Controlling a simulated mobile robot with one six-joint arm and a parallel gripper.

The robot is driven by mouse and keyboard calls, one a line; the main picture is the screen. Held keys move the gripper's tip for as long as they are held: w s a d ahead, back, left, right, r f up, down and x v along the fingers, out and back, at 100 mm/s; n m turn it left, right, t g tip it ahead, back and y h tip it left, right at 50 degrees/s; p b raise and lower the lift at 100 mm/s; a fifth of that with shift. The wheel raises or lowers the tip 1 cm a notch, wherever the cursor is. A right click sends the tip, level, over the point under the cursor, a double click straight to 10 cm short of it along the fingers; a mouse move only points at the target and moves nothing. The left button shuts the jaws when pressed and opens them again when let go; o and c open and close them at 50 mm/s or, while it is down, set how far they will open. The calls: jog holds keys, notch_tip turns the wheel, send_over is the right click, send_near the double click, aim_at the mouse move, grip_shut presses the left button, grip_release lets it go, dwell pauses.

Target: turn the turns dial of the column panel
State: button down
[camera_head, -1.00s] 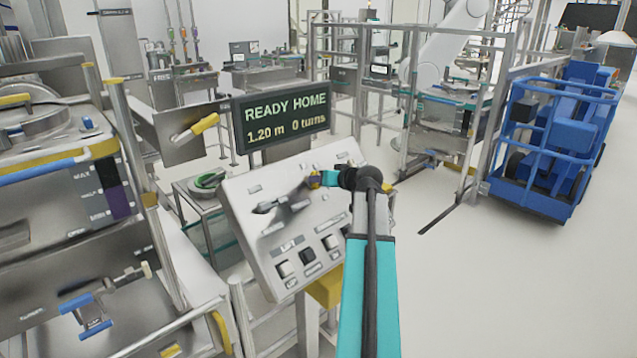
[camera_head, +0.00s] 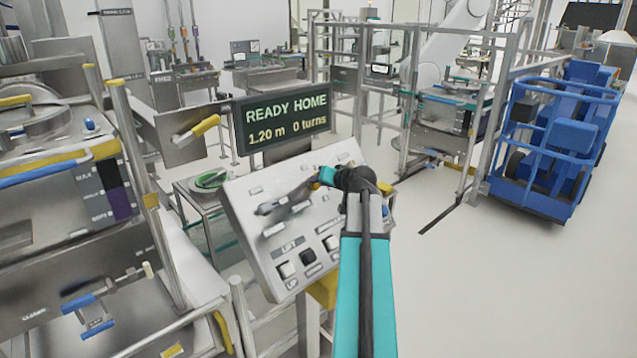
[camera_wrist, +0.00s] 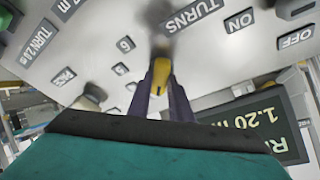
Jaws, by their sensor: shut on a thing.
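The column panel (camera_head: 250,242) is a tilted light-grey console with labelled buttons and dials. In the wrist view it appears upside down, with a "TURNS" label (camera_wrist: 190,15) and small numbers on its face. My gripper (camera_head: 316,182) is at the panel's upper right part. In the wrist view its two dark fingers (camera_wrist: 168,92) are shut around a yellow-topped piece (camera_wrist: 177,100), which appears to be the turns dial, just by the label. The fingers hide most of the dial. The display (camera_head: 282,117) reads "READY HOME", "1.20 m", "0 turns".
Another dark knob (camera_wrist: 92,96) sits on the panel beside my gripper. Steel equipment (camera_head: 60,200) fills the left side. A blue wheeled cart (camera_head: 535,198) stands at the right. The floor between panel and cart is clear.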

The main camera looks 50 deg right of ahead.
jog(key=shift+w+r, duration=0.1)
jog(key=shift+r, duration=0.1)
jog(key=c, duration=1.6)
grip_release()
jog(key=shift+f, duration=0.1)
jog(key=b+v, duration=0.3)
jog(key=v, duration=1.1)
jog(key=shift+b, duration=0.4)
